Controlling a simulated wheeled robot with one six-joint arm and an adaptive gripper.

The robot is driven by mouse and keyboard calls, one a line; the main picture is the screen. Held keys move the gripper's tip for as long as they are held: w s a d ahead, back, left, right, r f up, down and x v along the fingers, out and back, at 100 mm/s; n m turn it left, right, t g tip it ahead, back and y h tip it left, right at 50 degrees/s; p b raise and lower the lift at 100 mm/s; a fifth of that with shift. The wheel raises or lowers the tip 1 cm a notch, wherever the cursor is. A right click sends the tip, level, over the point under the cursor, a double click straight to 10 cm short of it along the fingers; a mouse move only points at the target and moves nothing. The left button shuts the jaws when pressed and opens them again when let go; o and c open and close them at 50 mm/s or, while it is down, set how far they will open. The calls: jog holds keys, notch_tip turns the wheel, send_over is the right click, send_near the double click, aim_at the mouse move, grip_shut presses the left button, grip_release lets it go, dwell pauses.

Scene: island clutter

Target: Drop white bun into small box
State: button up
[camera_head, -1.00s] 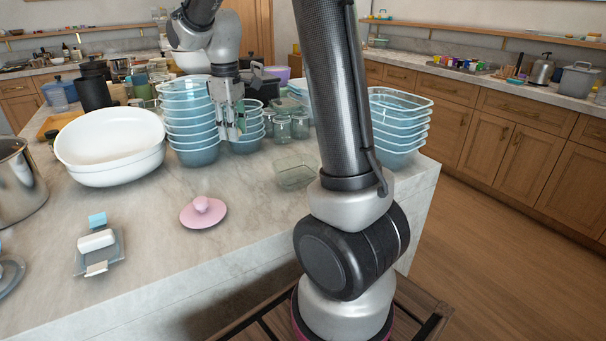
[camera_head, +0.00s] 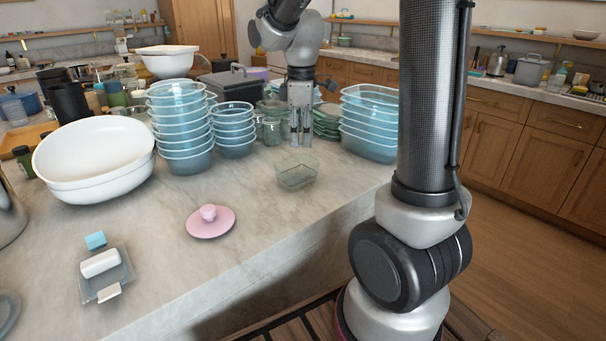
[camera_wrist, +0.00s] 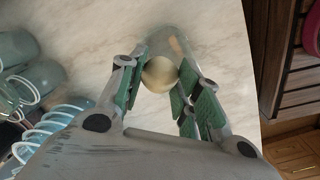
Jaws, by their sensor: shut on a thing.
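The white bun (camera_wrist: 159,74) is a round, pale cream ball between my fingers in the wrist view. My gripper (camera_wrist: 157,77) is shut on it, with green pads on both sides. In the head view my gripper (camera_head: 300,142) points down over the counter, just behind and above the small box; the bun cannot be made out there. The small box (camera_head: 297,175) is clear, greenish and open-topped, and stands on the marble counter. In the wrist view the box (camera_wrist: 172,41) shows just beyond the bun, partly hidden by it.
Stacked blue bowls (camera_head: 181,128) stand left of my gripper, and stacked blue containers (camera_head: 369,122) stand right. Glass jars (camera_head: 270,131) are behind. A large white bowl (camera_head: 97,157), a pink lid (camera_head: 210,222) and a dish with a white block (camera_head: 101,263) lie left. Counter in front of the box is clear.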

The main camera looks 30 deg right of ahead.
jog(key=shift+f, duration=2.65)
jog(key=o, duration=0.9)
jog(key=shift+o, duration=0.2)
jog(key=r, duration=1.2)
jog(key=shift+s+a, duration=0.15)
jog(key=shift+a, duration=0.05)
